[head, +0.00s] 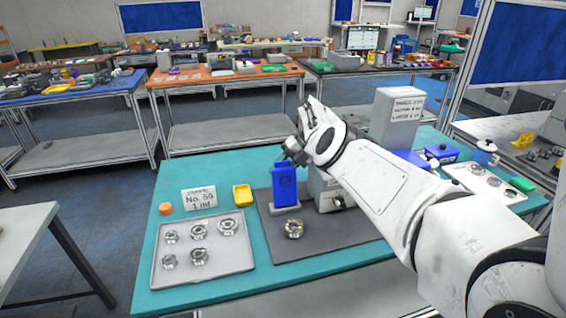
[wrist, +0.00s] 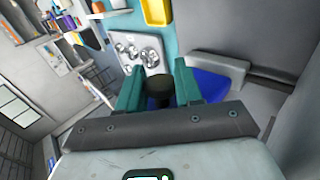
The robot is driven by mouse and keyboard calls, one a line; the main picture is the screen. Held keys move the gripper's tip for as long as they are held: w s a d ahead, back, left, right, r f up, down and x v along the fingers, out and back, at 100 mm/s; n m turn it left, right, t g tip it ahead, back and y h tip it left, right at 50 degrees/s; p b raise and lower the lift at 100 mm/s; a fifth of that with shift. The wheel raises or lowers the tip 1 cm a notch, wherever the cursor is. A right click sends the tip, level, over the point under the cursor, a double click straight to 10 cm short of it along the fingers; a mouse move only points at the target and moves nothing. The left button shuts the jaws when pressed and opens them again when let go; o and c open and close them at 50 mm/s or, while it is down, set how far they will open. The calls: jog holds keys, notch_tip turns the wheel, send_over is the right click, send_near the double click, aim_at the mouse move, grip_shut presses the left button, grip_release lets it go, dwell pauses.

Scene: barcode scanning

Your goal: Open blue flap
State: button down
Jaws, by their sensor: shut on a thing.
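The blue flap (head: 284,184) stands upright at the front left of a grey device on the dark mat. In the wrist view, a blue surface (wrist: 212,86) shows just right of my fingers. My gripper (head: 292,153) is at the top of the blue flap in the head view. In the wrist view, its two teal fingers (wrist: 158,84) are on either side of a dark round knob (wrist: 159,92), and it is shut on it. Whether the knob is fixed to the flap cannot be told. My arm hides much of the grey device.
A grey tray (head: 180,278) with several metal parts lies at the left of the teal table (head: 160,302). A yellow bin (head: 242,195), a label block (head: 198,197) and an orange puck (head: 166,208) are behind it. One metal part (head: 294,228) sits on the dark mat (head: 345,243).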

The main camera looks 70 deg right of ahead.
jog(key=shift+w+d+r, duration=0.1)
jog(key=shift+w, duration=0.05)
jog(key=c, duration=0.8)
grip_release()
jog(key=shift+b+v, duration=1.55)
jog(key=shift+v, duration=3.85)
